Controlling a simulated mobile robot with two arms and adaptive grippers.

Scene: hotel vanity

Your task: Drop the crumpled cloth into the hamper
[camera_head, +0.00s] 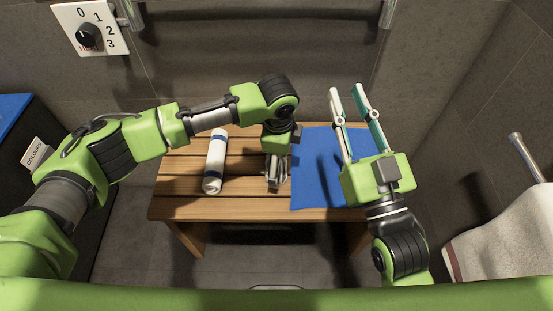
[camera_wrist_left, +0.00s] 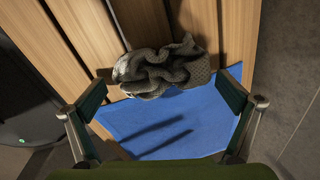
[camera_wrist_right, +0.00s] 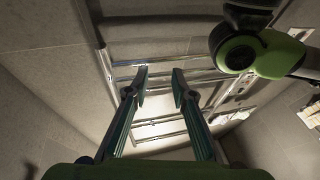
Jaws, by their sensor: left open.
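My left gripper (camera_head: 275,182) points down at the bench. In the left wrist view its fingers (camera_wrist_left: 163,90) are spread wide, with the cloth ahead between them and nothing held. In the head view the gripper largely hides the cloth. My right gripper (camera_head: 348,92) is raised over the mat's right side, open and empty. A dark bin with a blue top (camera_head: 12,108) and a "COLOURS" label, seemingly the hamper, stands at the left edge.
A rolled white towel with blue bands (camera_head: 215,160) lies on the bench left of my left gripper. The blue mat (camera_head: 310,170) covers the bench's right part. A dial panel (camera_head: 88,27) is on the back wall. A white towel (camera_head: 505,240) hangs at right.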

